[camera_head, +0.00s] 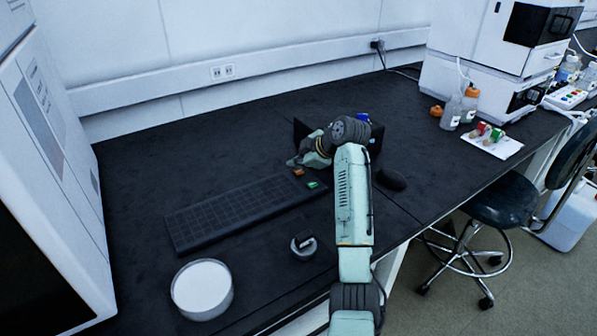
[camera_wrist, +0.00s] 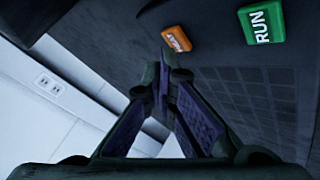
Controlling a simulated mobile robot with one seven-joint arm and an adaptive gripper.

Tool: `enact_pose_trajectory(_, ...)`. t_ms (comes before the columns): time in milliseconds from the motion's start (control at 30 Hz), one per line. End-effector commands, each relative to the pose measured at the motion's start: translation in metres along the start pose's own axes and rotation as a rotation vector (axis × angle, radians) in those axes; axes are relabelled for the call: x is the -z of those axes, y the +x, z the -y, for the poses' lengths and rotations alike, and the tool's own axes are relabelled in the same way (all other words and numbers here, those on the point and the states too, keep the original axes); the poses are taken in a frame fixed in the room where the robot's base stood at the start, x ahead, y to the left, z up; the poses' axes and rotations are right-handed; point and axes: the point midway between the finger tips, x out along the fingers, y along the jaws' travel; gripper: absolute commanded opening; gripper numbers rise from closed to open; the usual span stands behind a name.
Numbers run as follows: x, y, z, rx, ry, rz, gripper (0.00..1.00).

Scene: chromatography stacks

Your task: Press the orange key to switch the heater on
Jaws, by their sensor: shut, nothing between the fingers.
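The orange key (camera_head: 298,172) is a small block on the dark bench, beyond the keyboard's upper right end. It also shows in the wrist view (camera_wrist: 176,38), with white lettering partly readable on its face. A green key (camera_head: 313,184) sits beside it and reads RUN in the wrist view (camera_wrist: 262,22). My gripper (camera_head: 292,162) is shut and empty, low over the bench just behind the orange key in the head view. In the wrist view its fingertips (camera_wrist: 164,62) are close to the orange key. I cannot tell whether they touch it.
A dark keyboard (camera_head: 235,212) lies to the left of the keys. A dark box (camera_head: 377,136) stands behind my arm, and a mouse (camera_head: 390,179) lies to its right. A small round dish (camera_head: 303,249) and a white round container (camera_head: 203,287) stand nearer the front.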

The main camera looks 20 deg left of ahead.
Motion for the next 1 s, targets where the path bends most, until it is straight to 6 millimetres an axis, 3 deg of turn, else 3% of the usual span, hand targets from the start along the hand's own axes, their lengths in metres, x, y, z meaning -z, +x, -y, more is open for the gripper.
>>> enact_pose_trajectory(1000,-0.0008,0.0009,0.0007,0.000,0.000,0.000,0.00)
